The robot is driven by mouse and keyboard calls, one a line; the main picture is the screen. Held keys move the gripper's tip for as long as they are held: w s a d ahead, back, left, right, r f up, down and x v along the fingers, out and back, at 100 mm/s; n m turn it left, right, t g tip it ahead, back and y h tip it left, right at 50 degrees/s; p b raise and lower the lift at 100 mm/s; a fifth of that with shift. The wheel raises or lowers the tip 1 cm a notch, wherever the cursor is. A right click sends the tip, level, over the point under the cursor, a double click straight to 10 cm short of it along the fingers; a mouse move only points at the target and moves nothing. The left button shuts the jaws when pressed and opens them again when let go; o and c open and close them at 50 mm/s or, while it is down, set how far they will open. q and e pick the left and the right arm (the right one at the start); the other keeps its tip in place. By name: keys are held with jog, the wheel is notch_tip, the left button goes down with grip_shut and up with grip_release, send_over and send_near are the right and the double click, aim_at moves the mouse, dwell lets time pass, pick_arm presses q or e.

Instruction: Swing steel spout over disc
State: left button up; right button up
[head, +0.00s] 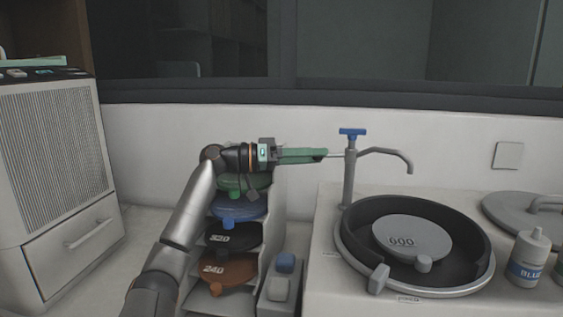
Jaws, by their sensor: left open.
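The steel spout (385,152) is a thin bent tube on an upright post (349,180) with a blue tap handle (352,132) on top. It reaches right from the post, and its tip points down over the far part of the black bowl. The grey disc (402,232) marked 600 lies in the bowl (460,250). My left gripper (322,154) is open, with green fingers pointing right, just left of the post. A short thin rod shows between its fingertips and the post; I cannot tell whether they touch. My right gripper is out of view.
A rack (265,245) of coloured discs stands below my left arm. A round lid (520,212) and a bottle labelled BLUE (527,258) are at the right. The wall is close behind.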

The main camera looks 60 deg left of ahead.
pick_arm(q)
jog(key=b+v, duration=0.1)
jog(key=v, duration=0.7)
